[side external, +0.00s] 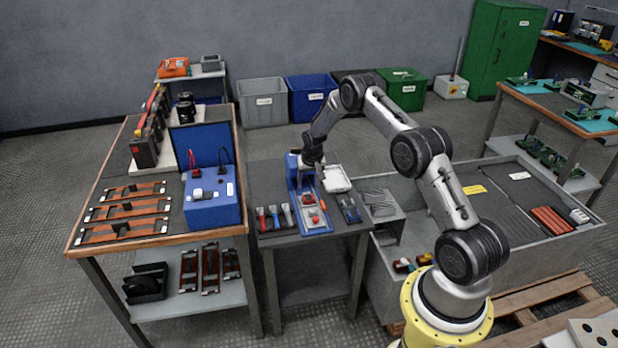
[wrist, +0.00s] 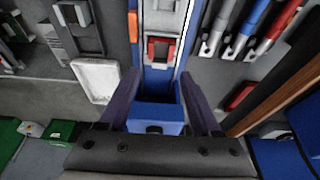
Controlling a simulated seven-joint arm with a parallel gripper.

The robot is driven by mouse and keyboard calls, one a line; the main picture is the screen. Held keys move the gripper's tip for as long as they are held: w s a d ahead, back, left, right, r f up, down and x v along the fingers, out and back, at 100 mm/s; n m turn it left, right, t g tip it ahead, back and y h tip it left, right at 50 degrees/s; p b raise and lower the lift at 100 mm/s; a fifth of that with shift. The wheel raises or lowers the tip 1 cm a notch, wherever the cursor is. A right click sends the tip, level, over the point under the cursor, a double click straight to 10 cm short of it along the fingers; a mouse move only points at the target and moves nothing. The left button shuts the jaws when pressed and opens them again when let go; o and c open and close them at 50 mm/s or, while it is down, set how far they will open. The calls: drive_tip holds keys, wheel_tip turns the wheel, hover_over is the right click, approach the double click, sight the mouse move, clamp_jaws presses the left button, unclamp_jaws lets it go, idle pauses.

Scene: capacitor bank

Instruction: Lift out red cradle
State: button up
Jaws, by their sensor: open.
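The red cradle (side external: 308,199) sits on the blue fixture (side external: 318,228) on the small middle table. Nothing is seen between the fingertips except the fixture below. The red cradle lies ahead of the fingertips, apart from them.
A white tray (side external: 336,179) lies right of the fixture. Several red, blue and grey-handled tools (side external: 274,217) lie to its left, and a dark blue holder (side external: 350,210) to its right. A wooden-topped bench (side external: 150,235) with a blue box (side external: 212,205) stands left.

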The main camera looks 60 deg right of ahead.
sight(308, 199)
drive_tip(key=shift+f, duration=3.05)
drive_tip(key=c, duration=1)
drive_tip(key=shift+r, duration=0.1)
drive_tip(key=shift+r, duration=3.5)
